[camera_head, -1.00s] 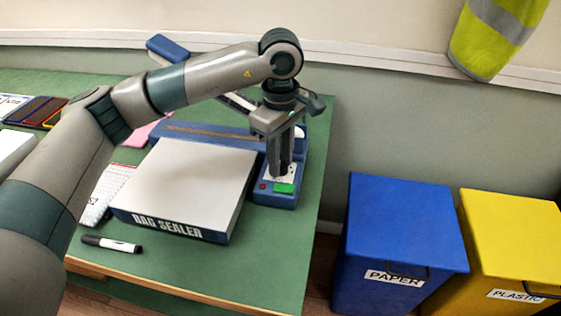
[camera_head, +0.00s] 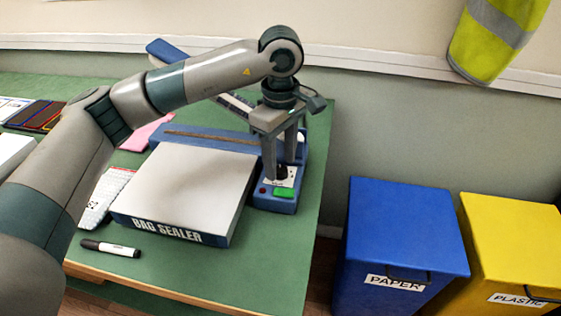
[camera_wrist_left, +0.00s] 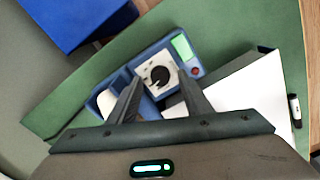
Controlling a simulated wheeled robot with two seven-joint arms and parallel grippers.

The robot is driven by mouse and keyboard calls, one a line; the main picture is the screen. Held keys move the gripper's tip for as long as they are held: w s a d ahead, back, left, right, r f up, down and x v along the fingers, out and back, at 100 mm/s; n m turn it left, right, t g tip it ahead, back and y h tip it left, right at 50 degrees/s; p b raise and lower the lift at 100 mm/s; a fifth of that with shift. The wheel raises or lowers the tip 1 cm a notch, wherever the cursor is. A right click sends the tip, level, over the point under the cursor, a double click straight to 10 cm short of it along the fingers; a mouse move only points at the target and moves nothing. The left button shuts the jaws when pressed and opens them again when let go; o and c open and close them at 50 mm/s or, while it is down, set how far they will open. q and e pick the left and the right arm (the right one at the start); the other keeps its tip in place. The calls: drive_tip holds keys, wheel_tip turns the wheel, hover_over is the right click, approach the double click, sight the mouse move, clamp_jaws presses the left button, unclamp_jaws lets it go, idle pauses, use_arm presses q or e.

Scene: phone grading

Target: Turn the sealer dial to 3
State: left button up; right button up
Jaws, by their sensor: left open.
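The bag sealer (camera_head: 190,183) lies on the green table, with its white top and blue control box at its right end. The sealer dial (camera_head: 282,172) is a black knob on a white plate on that box. In the left wrist view the dial (camera_wrist_left: 158,76) shows whole, with a white pointer mark; I cannot read numbers round it. My left gripper (camera_head: 286,165) points down over the control box, its fingers apart. In the left wrist view the gripper (camera_wrist_left: 160,92) has the dial beyond and between its fingertips, not gripped. My right gripper is not in view.
A marker (camera_head: 110,247) lies near the table's front edge. Blue (camera_head: 405,225) and yellow (camera_head: 510,240) bins stand on the floor to the right.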

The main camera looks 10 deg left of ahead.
sight(281, 168)
use_arm(q)
wheel_tip(281, 168, up, 16)
drive_tip(key=b, duration=0.1)
drive_tip(key=shift+r, duration=0.2)
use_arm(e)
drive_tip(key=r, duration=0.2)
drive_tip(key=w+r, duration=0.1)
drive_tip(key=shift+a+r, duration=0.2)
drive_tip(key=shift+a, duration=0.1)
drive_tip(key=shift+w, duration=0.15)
